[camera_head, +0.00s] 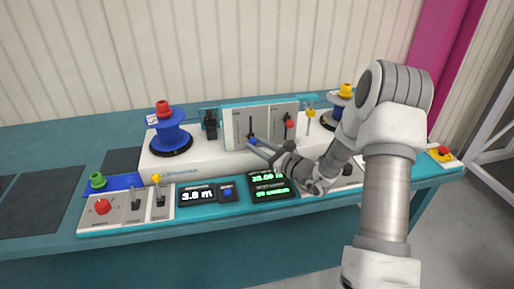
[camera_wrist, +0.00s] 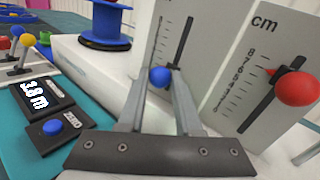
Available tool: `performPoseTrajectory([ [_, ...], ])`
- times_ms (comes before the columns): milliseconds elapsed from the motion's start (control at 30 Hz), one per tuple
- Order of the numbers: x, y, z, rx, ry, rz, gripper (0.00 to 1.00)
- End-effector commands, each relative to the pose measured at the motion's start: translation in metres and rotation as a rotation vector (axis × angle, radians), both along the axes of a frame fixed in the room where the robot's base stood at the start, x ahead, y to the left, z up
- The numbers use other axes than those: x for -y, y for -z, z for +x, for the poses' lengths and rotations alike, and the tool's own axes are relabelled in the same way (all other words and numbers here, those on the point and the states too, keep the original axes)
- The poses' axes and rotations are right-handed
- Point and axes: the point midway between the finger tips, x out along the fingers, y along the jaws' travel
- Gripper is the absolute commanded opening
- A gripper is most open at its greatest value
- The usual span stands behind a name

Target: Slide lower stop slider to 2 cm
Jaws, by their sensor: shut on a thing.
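A light upright panel (camera_head: 239,122) carries two vertical sliders. The left slider has a blue knob (camera_head: 252,140), low in its slot; the knob also shows in the wrist view (camera_wrist: 160,76). My gripper (camera_head: 256,146) reaches it from the front right, its fingertips shut on the knob. The right slider has a red knob (camera_head: 289,124), higher up, and it shows large in the wrist view (camera_wrist: 298,89). A "cm" scale with a row of digits stands beside the red knob's slot. The left scale's digits and the slider labels are too small or hidden to read.
A blue reel (camera_head: 170,132) stands left of the panel, a second reel (camera_head: 338,113) to its right. In front are a display reading 3.8 m (camera_head: 197,195), a green-lit display (camera_head: 270,186) and a lever box (camera_head: 120,210). My arm covers the right front.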

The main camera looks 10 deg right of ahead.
Motion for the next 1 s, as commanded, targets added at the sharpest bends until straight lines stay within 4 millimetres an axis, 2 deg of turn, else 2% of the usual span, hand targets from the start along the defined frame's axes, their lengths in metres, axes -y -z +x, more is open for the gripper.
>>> performPoseTrajectory([
  [200,0.0,0.0,0.0,0.001,0.0,0.001,0.0],
  [233,0.0,0.0,0.0,0.001,0.0,0.001,0.39],
  [367,0.0,0.001,0.0,0.001,0.0,0.001,0.62],
  [767,0.004,0.001,-0.004,0.0,0.001,0.0,0.64],
  [867,0.011,0.0,-0.015,0.0,0.003,0.0,0.64],
  [1000,0.029,0.0,-0.04,0.0,0.004,0.0,0.64],
])
